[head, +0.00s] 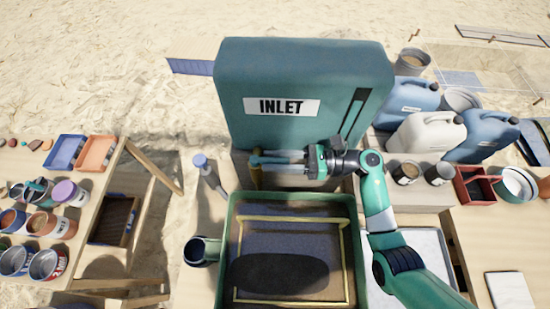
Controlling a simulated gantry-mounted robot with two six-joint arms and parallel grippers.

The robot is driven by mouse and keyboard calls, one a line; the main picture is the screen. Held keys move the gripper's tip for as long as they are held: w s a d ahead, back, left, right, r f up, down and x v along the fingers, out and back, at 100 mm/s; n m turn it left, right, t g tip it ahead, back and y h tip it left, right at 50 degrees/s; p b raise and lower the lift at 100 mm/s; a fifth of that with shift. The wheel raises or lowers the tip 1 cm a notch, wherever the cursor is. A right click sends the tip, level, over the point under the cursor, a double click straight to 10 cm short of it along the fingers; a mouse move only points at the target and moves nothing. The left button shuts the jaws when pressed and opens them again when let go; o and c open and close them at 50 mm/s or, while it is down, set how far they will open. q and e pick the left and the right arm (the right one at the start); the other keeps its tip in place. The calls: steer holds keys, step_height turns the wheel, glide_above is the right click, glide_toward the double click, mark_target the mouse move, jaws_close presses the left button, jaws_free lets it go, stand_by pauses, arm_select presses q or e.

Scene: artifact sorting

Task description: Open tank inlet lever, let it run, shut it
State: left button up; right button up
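The teal tank (300,75) stands at the back centre, with a white INLET label (281,107) on its front. A brass-coloured tap (255,174) shows low on the tank's front, above the green tray (228,240). My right gripper (264,158) reaches in from the right, its fingers pointing left at the tap. The fingertips overlap the tap and a small blue part, probably its lever handle. I cannot tell whether they touch it or how far apart the fingers are. No water stream is visible. My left gripper is out of view.
The tray holds a yellow frame (290,219) and a dark oval slab (279,273). Jerrycans (425,135) stand right. Paint cans (45,264) crowd the left table.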

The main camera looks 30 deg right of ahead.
jaws_close()
stand_by(1.1)
